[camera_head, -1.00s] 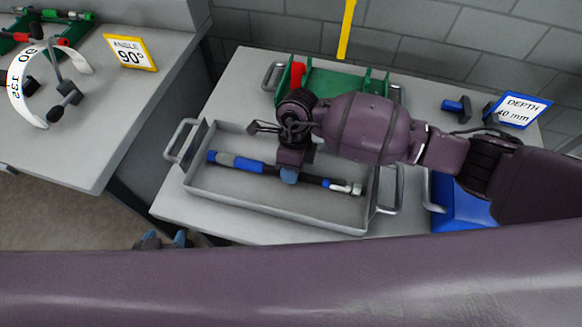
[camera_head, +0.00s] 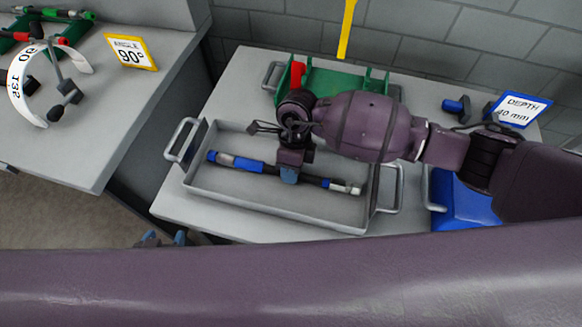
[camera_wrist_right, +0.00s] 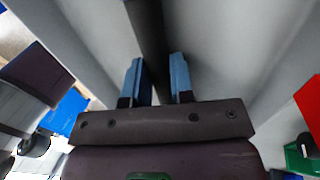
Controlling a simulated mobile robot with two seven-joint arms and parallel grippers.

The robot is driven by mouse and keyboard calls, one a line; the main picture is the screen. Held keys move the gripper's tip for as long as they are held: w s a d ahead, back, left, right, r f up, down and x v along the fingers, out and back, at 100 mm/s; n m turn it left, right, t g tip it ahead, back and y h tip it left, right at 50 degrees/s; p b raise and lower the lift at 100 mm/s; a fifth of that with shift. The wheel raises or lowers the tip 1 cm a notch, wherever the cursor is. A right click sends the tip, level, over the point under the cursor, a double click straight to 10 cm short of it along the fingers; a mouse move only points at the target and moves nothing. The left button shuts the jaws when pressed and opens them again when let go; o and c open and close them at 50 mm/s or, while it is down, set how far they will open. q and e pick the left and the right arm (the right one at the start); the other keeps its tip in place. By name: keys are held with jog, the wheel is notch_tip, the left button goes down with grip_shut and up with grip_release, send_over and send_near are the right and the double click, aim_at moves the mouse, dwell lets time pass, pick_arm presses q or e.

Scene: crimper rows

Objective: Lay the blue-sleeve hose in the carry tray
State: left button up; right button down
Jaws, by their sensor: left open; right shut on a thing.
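The blue-sleeve hose (camera_head: 247,164) is dark, with blue and grey sections at its left end and a blue band and pale metal fitting at its right end. It lies lengthwise within the walls of the grey carry tray (camera_head: 275,208), at or close to the floor. My right gripper (camera_head: 289,175) is shut on the hose near its middle, pointing down into the tray. In the right wrist view, the dark hose (camera_wrist_right: 150,35) runs between the blue fingertips (camera_wrist_right: 157,80). My left gripper (camera_head: 163,240) is open at the lower left, off the tray, mostly hidden by my arm.
A green rack (camera_head: 335,84) with a red part stands behind the tray. A blue bin (camera_head: 465,207) is to the right, partly behind my arm. A depth sign (camera_head: 520,109) stands at the back right. The left bench (camera_head: 100,130) holds an angle sign and a bending gauge.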

jog(key=c, duration=0.9)
grip_release()
jog(key=v, duration=1.1)
jog(key=shift+p, duration=0.4)
jog(key=shift+s, duration=0.15)
